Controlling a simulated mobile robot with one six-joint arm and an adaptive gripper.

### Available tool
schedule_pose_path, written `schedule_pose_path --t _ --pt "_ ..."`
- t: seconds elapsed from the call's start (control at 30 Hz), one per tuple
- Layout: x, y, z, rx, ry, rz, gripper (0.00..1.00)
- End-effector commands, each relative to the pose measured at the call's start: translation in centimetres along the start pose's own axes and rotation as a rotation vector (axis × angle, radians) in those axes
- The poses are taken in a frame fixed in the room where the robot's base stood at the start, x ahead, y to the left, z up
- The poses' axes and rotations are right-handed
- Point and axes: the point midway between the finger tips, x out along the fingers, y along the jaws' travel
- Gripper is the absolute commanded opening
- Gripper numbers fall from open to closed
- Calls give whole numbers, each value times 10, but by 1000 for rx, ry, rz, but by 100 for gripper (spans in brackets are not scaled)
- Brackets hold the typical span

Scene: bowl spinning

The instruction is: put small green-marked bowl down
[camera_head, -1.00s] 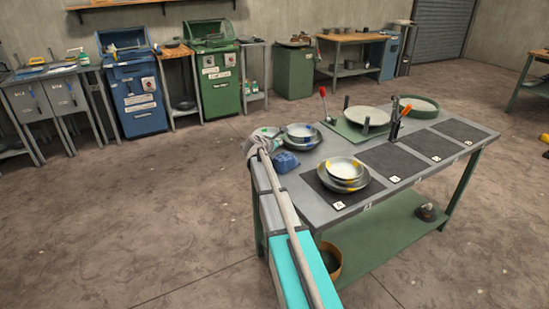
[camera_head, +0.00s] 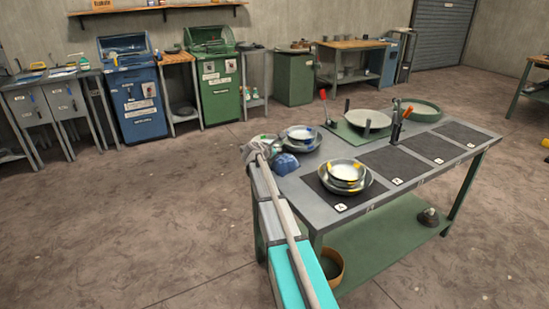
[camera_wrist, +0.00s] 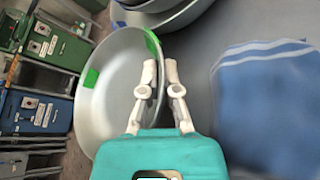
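The small green-marked bowl (camera_wrist: 115,95) is a pale grey metal bowl with green patches on its rim. It fills the left middle of the wrist view and looks tilted. My gripper (camera_wrist: 160,70) has its two fingers close together at the bowl's right rim, one on the inner side and one on the outer side, pinching it. In the head view, my gripper (camera_head: 262,147) is at the left end of the grey worktable (camera_head: 318,217), small and partly hidden by my arm.
Blue-marked bowls (camera_head: 300,137) stand beside my gripper, with a blue cloth (camera_head: 286,163) just in front. Yellow-marked bowls (camera_head: 346,174) are stacked on the nearest dark mat. Further dark mats (camera_head: 435,147) are bare. A pale disc (camera_head: 368,119) stands at the back among upright posts.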

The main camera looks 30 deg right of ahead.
Motion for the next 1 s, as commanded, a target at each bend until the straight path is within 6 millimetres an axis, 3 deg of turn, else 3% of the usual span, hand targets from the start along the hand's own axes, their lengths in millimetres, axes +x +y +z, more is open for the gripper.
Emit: schedule_pose_path --t 0.2,0.8,1.0 --pt "7 -11 -15 0 0 0 0" --pt "9 -14 -19 0 0 0 0" --pt "8 -13 -18 0 0 -1 40"
